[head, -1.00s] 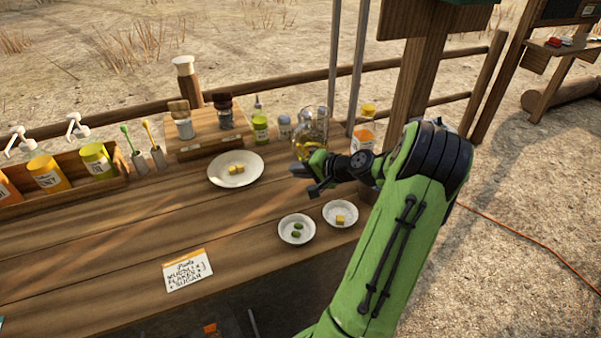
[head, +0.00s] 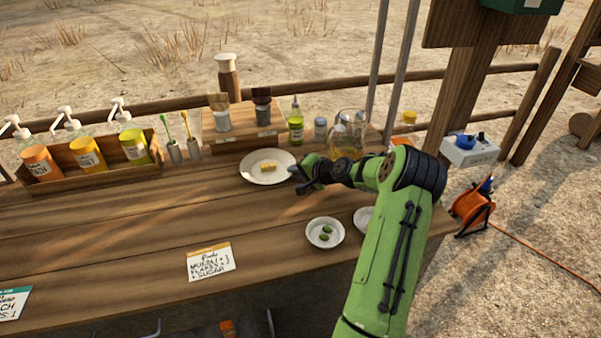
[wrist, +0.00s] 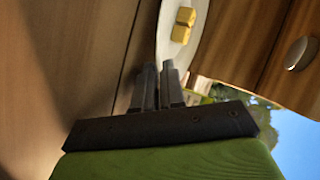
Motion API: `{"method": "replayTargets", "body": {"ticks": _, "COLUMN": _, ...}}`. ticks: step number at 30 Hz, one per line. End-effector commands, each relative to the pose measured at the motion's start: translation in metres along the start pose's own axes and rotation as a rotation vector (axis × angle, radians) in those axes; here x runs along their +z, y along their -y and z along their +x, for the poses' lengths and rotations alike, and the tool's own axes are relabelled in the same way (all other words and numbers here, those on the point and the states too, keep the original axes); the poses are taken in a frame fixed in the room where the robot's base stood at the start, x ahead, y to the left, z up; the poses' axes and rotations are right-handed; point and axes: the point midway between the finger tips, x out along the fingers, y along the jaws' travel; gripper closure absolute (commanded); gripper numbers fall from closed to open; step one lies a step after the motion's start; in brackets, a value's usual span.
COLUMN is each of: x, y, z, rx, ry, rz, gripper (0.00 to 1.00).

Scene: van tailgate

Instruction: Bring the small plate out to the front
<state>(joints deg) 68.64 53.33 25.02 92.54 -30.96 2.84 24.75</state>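My gripper (head: 295,176) is at the plate's right edge in the head view. In the wrist view the two fingers (wrist: 160,72) are close together with the plate's rim (wrist: 163,48) between their tips, and they look shut on it. The exact contact at the rim is too small to see clearly.
Behind the plate stand a wooden riser with jars, a green bottle (head: 296,126) and a glass jug (head: 348,140). A card (head: 210,262) lies front left. The counter's middle is clear.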

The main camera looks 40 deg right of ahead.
Motion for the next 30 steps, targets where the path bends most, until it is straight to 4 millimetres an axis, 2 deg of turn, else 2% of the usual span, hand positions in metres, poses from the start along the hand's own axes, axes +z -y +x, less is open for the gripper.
{"method": "replayTargets", "body": {"ticks": 2, "x": 0.0, "y": 0.0, "z": 0.0, "rx": 0.0, "ry": 0.0, "rz": 0.0, "gripper": 0.92}}
{"method": "replayTargets", "body": {"ticks": 3, "x": 0.0, "y": 0.0, "z": 0.0, "rx": 0.0, "ry": 0.0, "rz": 0.0, "gripper": 0.98}}
{"method": "replayTargets", "body": {"ticks": 4, "x": 0.0, "y": 0.0, "z": 0.0, "rx": 0.0, "ry": 0.0, "rz": 0.0, "gripper": 1.0}}
{"method": "replayTargets", "body": {"ticks": 12, "x": 0.002, "y": -0.001, "z": -0.003, "rx": 0.001, "ry": 0.001, "rz": 0.0, "gripper": 1.0}}
{"method": "replayTargets", "body": {"ticks": 30, "x": 0.038, "y": -0.021, "z": -0.049, "rx": 0.002, "ry": 0.0, "rz": 0.0, "gripper": 1.0}}
